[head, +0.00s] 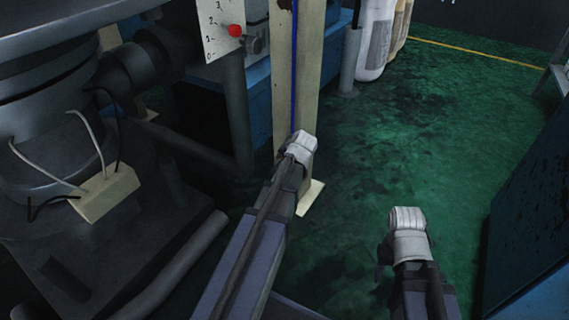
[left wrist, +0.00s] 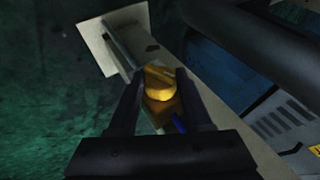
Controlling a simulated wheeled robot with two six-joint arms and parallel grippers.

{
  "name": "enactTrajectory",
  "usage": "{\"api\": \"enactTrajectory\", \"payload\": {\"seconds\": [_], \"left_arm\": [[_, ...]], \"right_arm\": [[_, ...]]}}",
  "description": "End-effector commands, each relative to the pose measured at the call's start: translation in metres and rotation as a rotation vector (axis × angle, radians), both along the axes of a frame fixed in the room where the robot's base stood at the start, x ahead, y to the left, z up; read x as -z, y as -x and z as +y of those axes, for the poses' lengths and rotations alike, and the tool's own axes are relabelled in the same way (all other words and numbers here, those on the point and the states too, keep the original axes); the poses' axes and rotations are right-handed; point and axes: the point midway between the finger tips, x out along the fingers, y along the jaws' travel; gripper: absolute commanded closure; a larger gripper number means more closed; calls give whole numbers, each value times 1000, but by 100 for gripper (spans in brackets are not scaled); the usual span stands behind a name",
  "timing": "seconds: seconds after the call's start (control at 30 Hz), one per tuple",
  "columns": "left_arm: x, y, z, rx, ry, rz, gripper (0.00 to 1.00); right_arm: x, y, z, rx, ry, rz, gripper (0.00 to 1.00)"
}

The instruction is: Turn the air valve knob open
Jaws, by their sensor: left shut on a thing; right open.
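A yellow knob (left wrist: 158,78), which I take for the air valve knob, sits on a cream post (head: 308,70) that also shows in the left wrist view (left wrist: 215,105). My left gripper (head: 301,143) is in front of the post in the head view and hides the knob there. In the left wrist view its two dark fingers are on either side of the knob, shut on it. The knob's exact turn angle is hard to read. My right gripper (head: 408,218) is open and empty over the green floor, apart from the post.
A blue hose (head: 294,60) runs down the post. A numbered white plate (head: 218,25) with a red knob (head: 235,30) is at upper left. Dark machinery (head: 60,100) with a cream box (head: 105,192) fills the left. A dark blue cabinet (head: 530,200) stands right. Green floor is clear between.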

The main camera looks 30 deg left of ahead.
Motion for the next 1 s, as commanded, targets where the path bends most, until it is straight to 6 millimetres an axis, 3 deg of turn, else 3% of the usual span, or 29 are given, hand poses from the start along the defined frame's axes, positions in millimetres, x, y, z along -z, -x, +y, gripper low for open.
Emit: {"api": "enactTrajectory", "payload": {"seconds": [0.23, 0.77, 0.8, 1.0], "left_arm": [[1, 1, -2, -2, -77, -4, 100], [-1, 1, -2, -1, -101, -6, 100], [-1, 1, -2, -1, -101, -6, 47], [-1, 1, -2, -1, -101, -6, 24]], "right_arm": [[10, 0, 0, 0, 0, 0, 50], [10, 0, 0, 0, 0, 0, 50], [10, 0, 0, 0, 0, 0, 50], [11, 0, 0, 0, 0, 0, 50]]}}
